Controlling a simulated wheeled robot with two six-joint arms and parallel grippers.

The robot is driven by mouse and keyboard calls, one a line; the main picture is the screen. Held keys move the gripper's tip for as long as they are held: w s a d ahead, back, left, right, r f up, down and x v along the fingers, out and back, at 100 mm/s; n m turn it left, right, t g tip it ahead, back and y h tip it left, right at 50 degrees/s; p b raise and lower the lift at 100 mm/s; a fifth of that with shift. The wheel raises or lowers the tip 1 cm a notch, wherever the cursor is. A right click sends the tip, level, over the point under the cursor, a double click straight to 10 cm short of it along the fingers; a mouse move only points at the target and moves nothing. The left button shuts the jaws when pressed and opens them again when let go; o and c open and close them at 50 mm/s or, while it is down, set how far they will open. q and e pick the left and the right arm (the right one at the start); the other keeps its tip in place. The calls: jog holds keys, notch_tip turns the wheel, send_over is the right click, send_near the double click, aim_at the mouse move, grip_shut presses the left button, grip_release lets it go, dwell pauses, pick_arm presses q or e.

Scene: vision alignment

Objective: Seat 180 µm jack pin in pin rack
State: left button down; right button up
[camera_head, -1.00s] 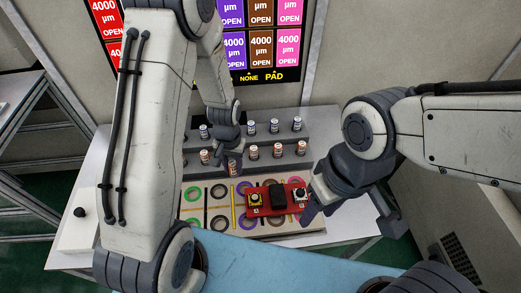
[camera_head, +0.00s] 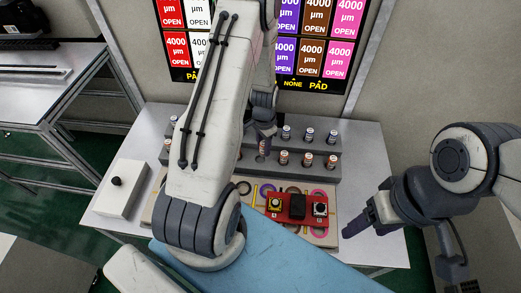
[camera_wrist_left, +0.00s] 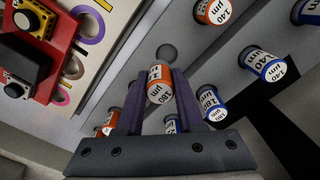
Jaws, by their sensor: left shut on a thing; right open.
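My left gripper (camera_wrist_left: 161,100) is shut on an orange-and-white jack pin marked 180 µm (camera_wrist_left: 159,84). In the left wrist view an empty round hole in the grey pin rack (camera_wrist_left: 140,62) shows just beyond the pin's end. I cannot tell whether the pin touches the rack. In the head view the left gripper (camera_head: 263,127) is over the stepped pin rack (camera_head: 350,168), in line with the front row of orange pins (camera_head: 307,160). My right gripper (camera_head: 356,230) is open and empty, to the right of the red box.
Blue pins (camera_head: 309,135) stand in the rack's rear row. A red box with buttons (camera_head: 298,222) sits on a board with coloured rings (camera_head: 245,188). A white box with a black knob (camera_head: 122,190) is at the left. The white table's right front (camera_head: 380,240) is clear.

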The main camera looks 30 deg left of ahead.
pick_arm(q)
jog(key=shift+a+f, duration=0.4)
jog(key=shift+a, duration=0.25)
notch_tip(320, 180, down, 4)
jog(key=shift+s+r+p, duration=0.1)
jog(key=shift+r+p, duration=0.05)
jog(key=shift+p, duration=0.75)
jog(key=shift+f, duration=0.2)
jog(key=shift+f, duration=0.2)
jog(key=c, duration=0.5)
grip_release()
jog(key=shift+r, duration=0.1)
